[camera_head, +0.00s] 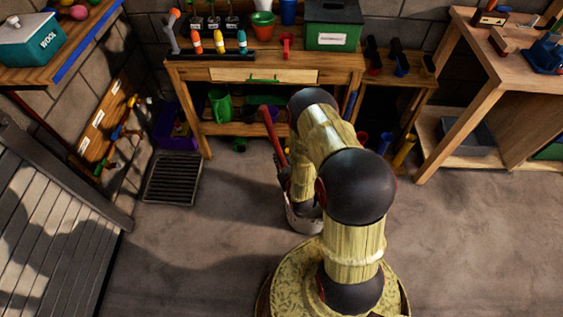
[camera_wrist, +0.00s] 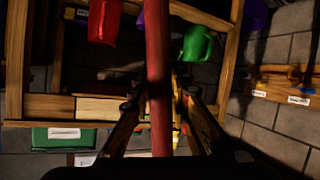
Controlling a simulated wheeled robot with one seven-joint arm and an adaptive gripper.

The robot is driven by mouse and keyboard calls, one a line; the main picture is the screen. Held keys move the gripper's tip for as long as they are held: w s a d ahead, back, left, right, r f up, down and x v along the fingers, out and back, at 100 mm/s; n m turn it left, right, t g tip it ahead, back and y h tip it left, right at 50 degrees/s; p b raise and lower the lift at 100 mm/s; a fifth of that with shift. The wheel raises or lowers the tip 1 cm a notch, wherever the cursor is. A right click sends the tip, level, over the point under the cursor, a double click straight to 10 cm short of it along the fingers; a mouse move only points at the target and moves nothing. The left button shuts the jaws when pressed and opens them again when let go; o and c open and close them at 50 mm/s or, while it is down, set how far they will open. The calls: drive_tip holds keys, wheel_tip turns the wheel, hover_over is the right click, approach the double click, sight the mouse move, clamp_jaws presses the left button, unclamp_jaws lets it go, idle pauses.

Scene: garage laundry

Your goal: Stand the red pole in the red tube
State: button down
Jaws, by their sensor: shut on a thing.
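The red pole (camera_head: 273,137) is tilted in the head view, its upper end leaning left in front of the workbench. In the wrist view the pole (camera_wrist: 158,60) runs up the middle, between the fingers. My gripper (camera_wrist: 155,105) is shut on it; my arm partly hides the gripper in the head view. A small red opening (camera_head: 362,138), perhaps the red tube, shows low beside a blue one (camera_head: 384,143) and a yellow tube (camera_head: 404,150), right of my arm. Most of the red one is hidden.
The workbench (camera_head: 235,71) holds a green box (camera_head: 332,38) and screwdrivers; a green watering can (camera_head: 220,105) sits below. A side table (camera_head: 452,90) stands right. A dark grate (camera_head: 172,179) lies left. The floor in front is mostly clear.

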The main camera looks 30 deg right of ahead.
drive_tip(key=shift+r, duration=0.3)
